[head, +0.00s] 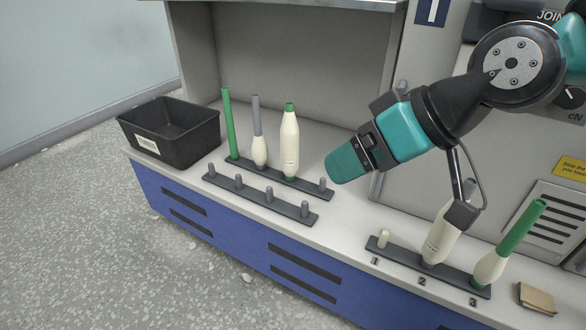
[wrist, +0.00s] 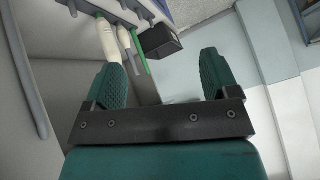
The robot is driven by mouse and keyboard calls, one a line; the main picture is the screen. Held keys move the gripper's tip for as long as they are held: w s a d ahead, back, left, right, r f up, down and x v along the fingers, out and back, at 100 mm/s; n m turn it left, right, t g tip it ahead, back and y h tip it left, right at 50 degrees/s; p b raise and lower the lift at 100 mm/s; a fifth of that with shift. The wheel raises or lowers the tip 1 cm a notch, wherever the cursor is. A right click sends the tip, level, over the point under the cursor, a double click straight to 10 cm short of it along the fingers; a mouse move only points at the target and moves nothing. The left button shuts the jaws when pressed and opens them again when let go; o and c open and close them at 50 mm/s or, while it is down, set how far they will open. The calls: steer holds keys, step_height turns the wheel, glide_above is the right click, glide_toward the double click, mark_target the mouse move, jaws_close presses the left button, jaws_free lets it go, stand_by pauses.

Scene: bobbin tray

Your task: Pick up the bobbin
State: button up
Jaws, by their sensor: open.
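Several bobbins stand on pegs in the head view. The back rack (head: 262,176) holds a bare green tube (head: 228,122), a grey tube with a little cream yarn (head: 260,150) and a full cream bobbin with a green top (head: 290,145). The numbered rack (head: 400,253) holds a cream bobbin (head: 439,240) at 2, partly hidden by my arm, and a leaning green tube with cream yarn (head: 493,268) at 3. My gripper (head: 345,164) is open and empty, above and right of the back rack. In the wrist view its fingers (wrist: 160,72) are apart, with a cream bobbin (wrist: 108,40) beyond the left finger.
A front rack (head: 258,197) has several bare pegs. A black bin (head: 170,130) stands at the left end, also seen in the wrist view (wrist: 158,42). A brown pad (head: 537,298) lies at right. Panels rise behind the counter.

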steer(key=w+a+f+t+y+b, duration=0.15)
steer(key=w+f+t+b, duration=0.35)
steer(key=w+f+b, duration=0.5)
steer(key=m+t+b, duration=0.1)
steer(key=t+b, duration=0.5)
steer(key=b, duration=0.4)
glide_toward(295, 137)
steer(key=shift+y, duration=0.25)
steer(key=p+x, duration=0.6)
steer(key=x, duration=0.1)
steer(key=shift+w+f, duration=0.1)
steer(key=shift+f, duration=0.05)
steer(key=p+x, duration=0.2)
steer(key=x, duration=0.2)
steer(key=shift+w+p, duration=0.2)
steer(key=shift+p, duration=0.2)
steer(key=shift+w+a, duration=0.3)
steer(key=shift+w, duration=0.15)
steer(key=c, duration=1.1)
steer(key=shift+o, duration=0.2)
